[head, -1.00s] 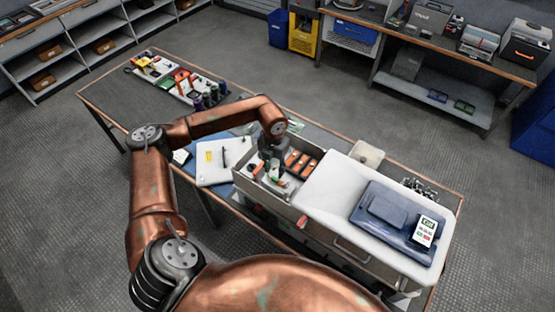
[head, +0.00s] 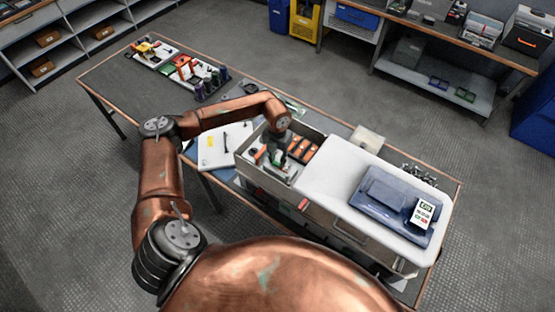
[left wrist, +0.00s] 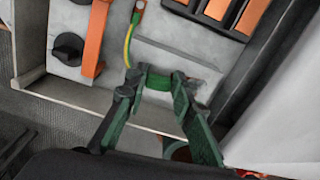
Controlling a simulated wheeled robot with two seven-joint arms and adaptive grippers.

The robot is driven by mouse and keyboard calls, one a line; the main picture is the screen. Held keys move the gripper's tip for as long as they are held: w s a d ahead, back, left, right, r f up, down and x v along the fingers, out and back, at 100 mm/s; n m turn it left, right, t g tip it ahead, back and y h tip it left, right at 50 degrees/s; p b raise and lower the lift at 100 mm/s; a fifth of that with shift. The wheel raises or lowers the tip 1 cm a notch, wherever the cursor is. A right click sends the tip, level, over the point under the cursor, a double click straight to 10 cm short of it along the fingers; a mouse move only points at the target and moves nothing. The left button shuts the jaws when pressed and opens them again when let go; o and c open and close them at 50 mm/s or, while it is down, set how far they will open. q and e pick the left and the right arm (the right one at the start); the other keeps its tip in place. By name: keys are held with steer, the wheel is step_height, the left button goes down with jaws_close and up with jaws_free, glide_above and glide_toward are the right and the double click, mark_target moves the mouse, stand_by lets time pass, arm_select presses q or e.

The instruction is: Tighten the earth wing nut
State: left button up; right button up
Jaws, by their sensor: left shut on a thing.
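My left gripper (left wrist: 157,85) reaches down into the open-topped capacitor bank box (head: 262,185), near its front wall. It is shut on a small green piece (left wrist: 158,82) that looks like the earth wing nut; the fingers hide most of its shape. The green-and-yellow earth lead (left wrist: 130,42) runs from a ring terminal (left wrist: 140,5) down to just left of the fingertips. What lies under the green piece is hidden. In the head view the left gripper (head: 275,158) partly covers the inside of the box. My right gripper is not in view.
Orange capacitors (head: 302,149) fill the right side of the box, beside a white cover (head: 330,165). A black knob (left wrist: 67,50) and an orange strip (left wrist: 95,38) are left of the fingers. The front wall (left wrist: 80,97) is close below.

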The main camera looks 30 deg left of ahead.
arm_select(q)
jaws_close()
steer(key=shift+d, duration=0.1)
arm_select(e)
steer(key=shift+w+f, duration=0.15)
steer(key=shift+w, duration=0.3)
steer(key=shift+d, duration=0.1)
arm_select(q)
steer(key=o, duration=0.9)
jaws_free()
steer(key=shift+w, duration=0.1)
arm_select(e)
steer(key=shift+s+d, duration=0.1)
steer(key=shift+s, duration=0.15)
